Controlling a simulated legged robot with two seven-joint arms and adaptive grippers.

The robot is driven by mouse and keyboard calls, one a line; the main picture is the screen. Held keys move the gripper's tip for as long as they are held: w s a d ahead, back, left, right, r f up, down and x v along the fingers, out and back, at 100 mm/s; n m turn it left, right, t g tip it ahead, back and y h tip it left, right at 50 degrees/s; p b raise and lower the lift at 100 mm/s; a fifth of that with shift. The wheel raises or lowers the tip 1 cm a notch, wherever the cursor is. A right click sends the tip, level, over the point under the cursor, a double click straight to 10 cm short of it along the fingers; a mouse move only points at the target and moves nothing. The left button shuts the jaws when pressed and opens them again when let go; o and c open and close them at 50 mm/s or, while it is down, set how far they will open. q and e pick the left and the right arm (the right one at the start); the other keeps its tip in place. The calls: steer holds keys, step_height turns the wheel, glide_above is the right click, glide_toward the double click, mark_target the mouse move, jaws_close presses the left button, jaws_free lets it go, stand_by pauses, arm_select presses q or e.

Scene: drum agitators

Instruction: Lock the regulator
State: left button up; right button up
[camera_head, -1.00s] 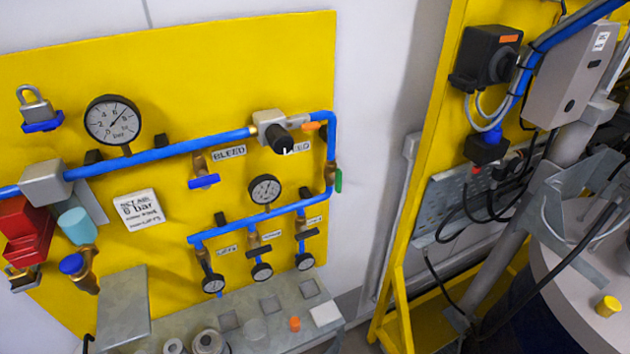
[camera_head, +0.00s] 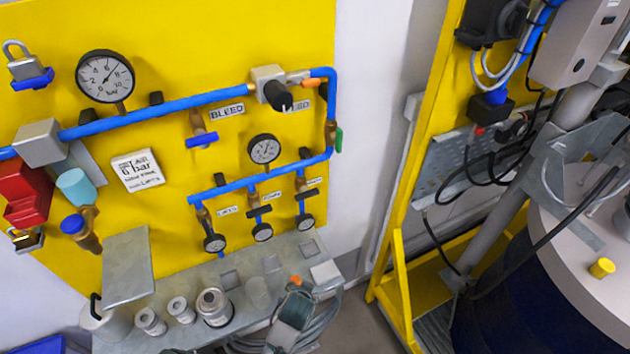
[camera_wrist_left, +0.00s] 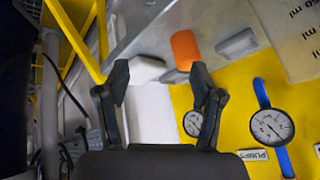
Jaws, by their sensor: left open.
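A grey block with a black knob (camera_head: 272,88), which looks like the regulator, sits on the blue pipe at the upper right of the yellow panel. A silver padlock (camera_head: 24,65) hangs on a blue holder (camera_head: 33,80) at the upper left. My left gripper (camera_wrist_left: 160,82) is open and empty in the left wrist view. Beyond its fingers are a white block (camera_wrist_left: 146,70) and an orange plug (camera_wrist_left: 185,48), also seen on the shelf in the head view (camera_head: 296,280). My right gripper is not in view.
The grey shelf (camera_head: 205,265) holds several cans (camera_head: 213,307). A teal and grey shape with loops stands at the bottom middle. A drum (camera_head: 560,290) is at right.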

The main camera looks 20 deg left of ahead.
arm_select(q)
steer(key=w+d+r+n+t+y, duration=0.1)
steer(key=w+r+t+y, duration=0.1)
steer(key=w+r, duration=0.65)
steer(key=n+t+y, duration=0.3)
steer(key=n+y, duration=0.6)
glide_toward(313, 86)
steer(key=p+x, duration=0.3)
steer(key=x, duration=0.6)
steer(key=shift+p, duration=0.4)
steer(key=shift+s, duration=0.1)
steer(key=c, duration=1.1)
